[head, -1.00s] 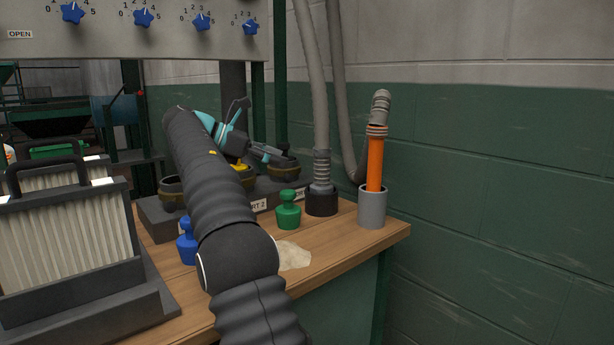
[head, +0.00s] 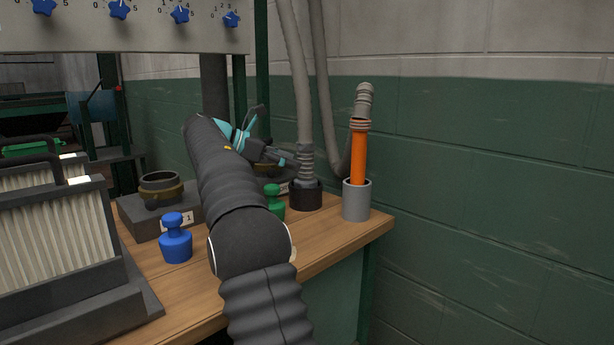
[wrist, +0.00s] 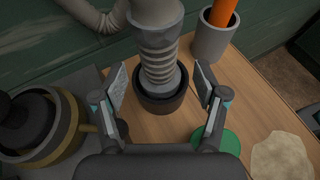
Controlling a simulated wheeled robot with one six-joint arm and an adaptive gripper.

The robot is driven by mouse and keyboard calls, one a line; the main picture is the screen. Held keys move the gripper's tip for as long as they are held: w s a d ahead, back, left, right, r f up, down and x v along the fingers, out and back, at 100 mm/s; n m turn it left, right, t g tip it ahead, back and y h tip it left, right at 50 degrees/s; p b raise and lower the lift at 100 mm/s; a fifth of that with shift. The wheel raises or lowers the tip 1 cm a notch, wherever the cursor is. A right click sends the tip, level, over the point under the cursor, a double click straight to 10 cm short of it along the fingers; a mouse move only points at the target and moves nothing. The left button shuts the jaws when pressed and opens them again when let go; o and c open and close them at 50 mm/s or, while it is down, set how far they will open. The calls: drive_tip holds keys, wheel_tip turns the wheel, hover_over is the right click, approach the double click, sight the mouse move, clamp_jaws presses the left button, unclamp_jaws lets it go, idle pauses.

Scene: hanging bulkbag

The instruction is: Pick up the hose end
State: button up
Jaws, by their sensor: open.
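The hose end (head: 306,164) is a grey ribbed cuff at the bottom of a pale grey hose. It stands upright in a black round holder (head: 306,196) at the back right of the bench. In the wrist view the hose end (wrist: 160,62) is ahead of my gripper (wrist: 162,92), centred between the fingers, with its lower part inside the black holder (wrist: 163,101). My gripper (head: 287,160) is open and empty, just left of the hose end in the head view. I cannot tell whether the fingertips reach around the cuff.
A grey cup (head: 356,202) with an orange tube (head: 358,158) stands right of the holder. A green knobbed piece (wrist: 217,143), a beige patch (wrist: 282,157) and a ported block (head: 140,214) are close by. A blue knobbed piece (head: 176,240) and filter (head: 55,225) are left.

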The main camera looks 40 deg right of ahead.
sight(305, 163)
drive_tip(key=x, duration=0.4)
drive_tip(key=shift+s+d, duration=0.1)
drive_tip(key=shift+d, duration=0.25)
drive_tip(key=shift+r, duration=0.1)
drive_tip(key=c, duration=1.3)
